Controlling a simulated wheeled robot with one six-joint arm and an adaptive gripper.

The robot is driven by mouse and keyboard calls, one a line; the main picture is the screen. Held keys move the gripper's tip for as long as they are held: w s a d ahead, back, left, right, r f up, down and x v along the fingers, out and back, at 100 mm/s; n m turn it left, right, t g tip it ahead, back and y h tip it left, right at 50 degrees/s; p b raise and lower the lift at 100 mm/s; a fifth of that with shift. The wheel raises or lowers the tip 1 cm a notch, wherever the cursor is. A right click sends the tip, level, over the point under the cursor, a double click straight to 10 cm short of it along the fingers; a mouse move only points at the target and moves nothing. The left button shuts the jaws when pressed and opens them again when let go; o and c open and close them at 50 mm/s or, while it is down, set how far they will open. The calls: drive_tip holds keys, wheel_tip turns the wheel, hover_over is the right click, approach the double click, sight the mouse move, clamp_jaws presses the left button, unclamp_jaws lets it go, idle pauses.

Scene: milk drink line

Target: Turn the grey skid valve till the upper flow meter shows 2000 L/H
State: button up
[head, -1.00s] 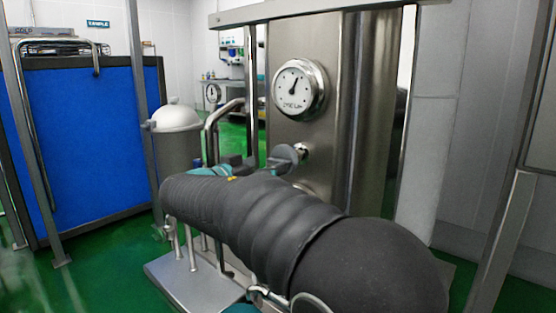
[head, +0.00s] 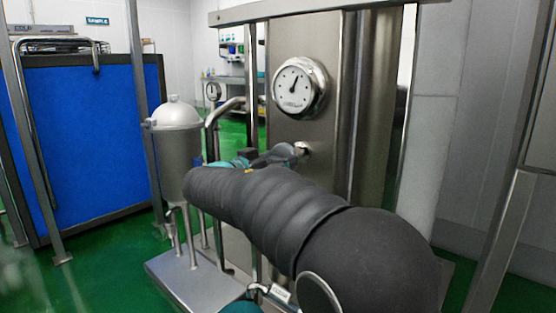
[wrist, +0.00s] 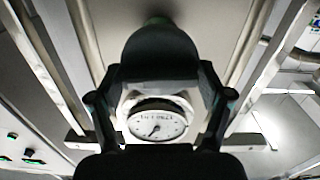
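The upper flow meter (head: 300,87) is a round white dial on the steel cabinet. Its needle points up and slightly right; the figures are too small to read. It shows upside down in the wrist view (wrist: 157,124). The grey skid valve (head: 282,154) sticks out of the cabinet below the dial, partly hidden by my arm. In the wrist view the valve (wrist: 158,52) is a dark rounded shape between my fingers. My gripper (wrist: 160,68) has one finger against each side of it and seems closed on it. In the head view my dark sleeve hides most of the gripper.
A grey domed vessel (head: 177,145) stands left of my arm on a steel base plate (head: 195,279). Bent steel pipes (head: 212,140) rise between it and the cabinet. A blue panel (head: 95,140) is at the left. Green floor is open between panel and base plate.

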drive_tip(key=shift+f+n+b, duration=0.15)
drive_tip(key=shift+n+b, duration=0.45)
drive_tip(key=shift+b, duration=0.1)
drive_tip(key=shift+n+b, duration=0.4)
drive_tip(key=shift+n, duration=0.4)
drive_tip(key=o, duration=1)
drive_tip(key=v, duration=1.2)
drive_tip(key=shift+a, duration=0.1)
